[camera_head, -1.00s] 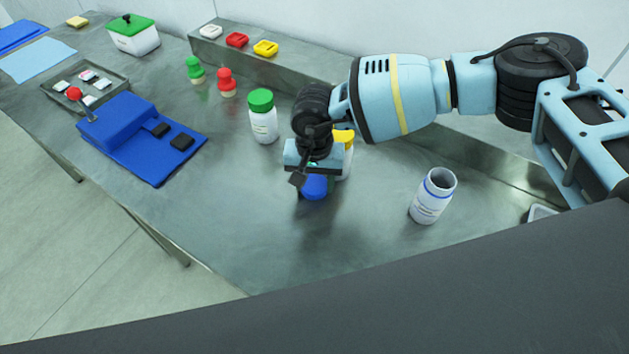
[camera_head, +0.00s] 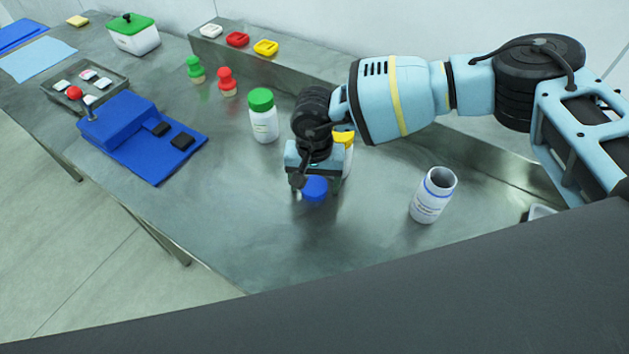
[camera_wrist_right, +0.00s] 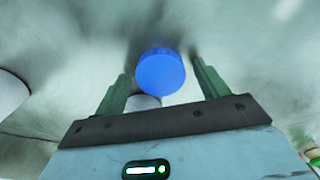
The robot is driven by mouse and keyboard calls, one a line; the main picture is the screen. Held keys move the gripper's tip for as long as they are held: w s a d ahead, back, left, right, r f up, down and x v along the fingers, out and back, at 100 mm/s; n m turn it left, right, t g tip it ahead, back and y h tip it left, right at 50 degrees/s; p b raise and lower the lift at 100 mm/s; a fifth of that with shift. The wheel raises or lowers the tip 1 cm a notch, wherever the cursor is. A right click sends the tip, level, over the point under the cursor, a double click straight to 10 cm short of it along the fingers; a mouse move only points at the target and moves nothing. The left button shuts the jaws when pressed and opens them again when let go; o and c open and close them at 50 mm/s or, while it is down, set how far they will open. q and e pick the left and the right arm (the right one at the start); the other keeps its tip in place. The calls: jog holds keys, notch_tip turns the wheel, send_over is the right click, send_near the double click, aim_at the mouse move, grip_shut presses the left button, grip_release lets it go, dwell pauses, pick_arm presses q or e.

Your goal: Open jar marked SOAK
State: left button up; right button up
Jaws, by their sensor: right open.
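A white jar with a blue band (camera_head: 432,198) stands upright without a lid on the table, right of my right gripper; its label is too small to read. A round blue lid (camera_head: 315,189) is just below my right gripper (camera_head: 312,182). In the right wrist view the blue lid (camera_wrist_right: 160,72) shows between and beyond the two green fingertips, with a gap on each side. My right gripper is open. A yellow-capped white jar (camera_head: 344,140) is partly hidden behind it. A green-capped white jar (camera_head: 264,118) stands to the left. My left gripper is not in view.
Red and green knobbed pieces (camera_head: 227,80) stand farther back. A blue device (camera_head: 130,130) with a red-knobbed lever and a grey tray (camera_head: 118,82) are at the left. Small coloured containers sit on a back ledge (camera_head: 290,68). The front middle of the table is clear.

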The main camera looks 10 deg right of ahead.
aim_at(314, 186)
notch_tip(314, 186, up, 12)
dwell(0.5)
